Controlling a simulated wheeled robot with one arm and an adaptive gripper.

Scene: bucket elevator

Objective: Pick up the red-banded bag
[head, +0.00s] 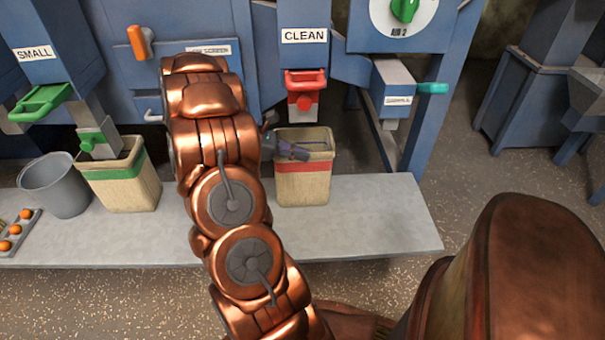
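The red-banded bag (303,186) stands upright and open-topped on the grey bench, below the red chute under the CLEAN sign. It is tan with a red band near its upper part. My gripper (296,152) is at the bag's upper left, with a dark finger reaching over the near side of its rim. My copper arm covers the area left of the bag and hides part of the gripper. I cannot tell whether the fingers are closed on the bag wall.
A green-banded bag (128,190) and a grey bucket (56,186) stand on the bench (380,215) at left, beside a tray with orange balls (14,230). The red chute (305,88) hangs just above the red-banded bag. The bench right of it is clear.

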